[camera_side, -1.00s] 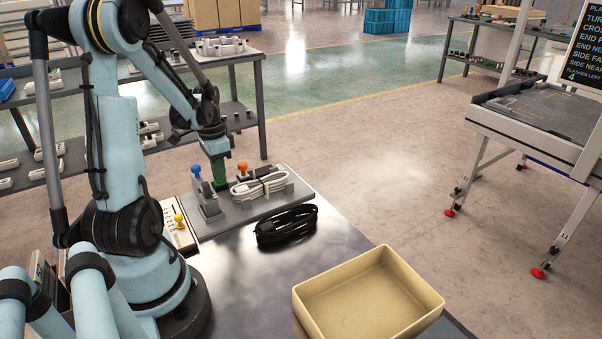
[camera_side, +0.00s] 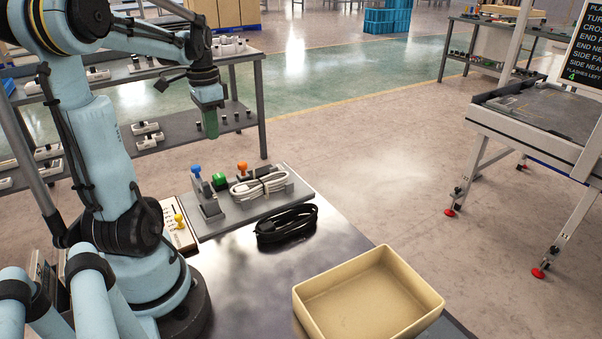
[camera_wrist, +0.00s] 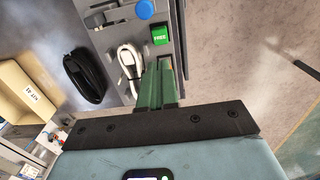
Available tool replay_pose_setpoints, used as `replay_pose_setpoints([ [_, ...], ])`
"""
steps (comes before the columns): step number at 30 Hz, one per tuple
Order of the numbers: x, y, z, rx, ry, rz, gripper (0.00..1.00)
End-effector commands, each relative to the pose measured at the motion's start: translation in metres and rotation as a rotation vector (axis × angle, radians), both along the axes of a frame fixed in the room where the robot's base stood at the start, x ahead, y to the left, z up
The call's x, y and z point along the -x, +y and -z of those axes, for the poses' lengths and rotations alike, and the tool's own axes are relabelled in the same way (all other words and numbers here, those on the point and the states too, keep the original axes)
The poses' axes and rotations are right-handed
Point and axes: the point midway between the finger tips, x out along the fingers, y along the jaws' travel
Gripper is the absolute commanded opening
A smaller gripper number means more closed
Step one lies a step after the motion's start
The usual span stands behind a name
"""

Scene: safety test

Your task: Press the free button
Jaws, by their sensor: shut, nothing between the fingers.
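My gripper (camera_side: 211,136) has green fingers, is shut and empty, and points down well above the plate, apart from the button. In the wrist view my gripper's fingertips (camera_wrist: 159,66) appear below the button in the picture and do not cover it. I cannot tell whether the button is pushed in.
A blue knob (camera_side: 197,172), an orange knob (camera_side: 242,167) and a white cable bundle (camera_side: 260,186) are close to the button. A black cable coil (camera_side: 286,226) and a beige tray (camera_side: 428,299) lie on the table. A yellow knob (camera_side: 178,219) stands on a panel at left.

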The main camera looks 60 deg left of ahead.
Motion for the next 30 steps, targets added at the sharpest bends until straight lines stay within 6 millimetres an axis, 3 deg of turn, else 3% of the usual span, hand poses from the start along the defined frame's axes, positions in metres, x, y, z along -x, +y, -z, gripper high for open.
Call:
replay_pose_setpoints([
  [9,0.0,0.0,-0.018,0.0,0.0,0.0,0.0],
  [26,0.0,0.0,-0.017,0.0,0.0,0.0,0.0],
  [30,-0.008,-0.01,-0.017,-0.015,-0.012,0.006,0.0],
])
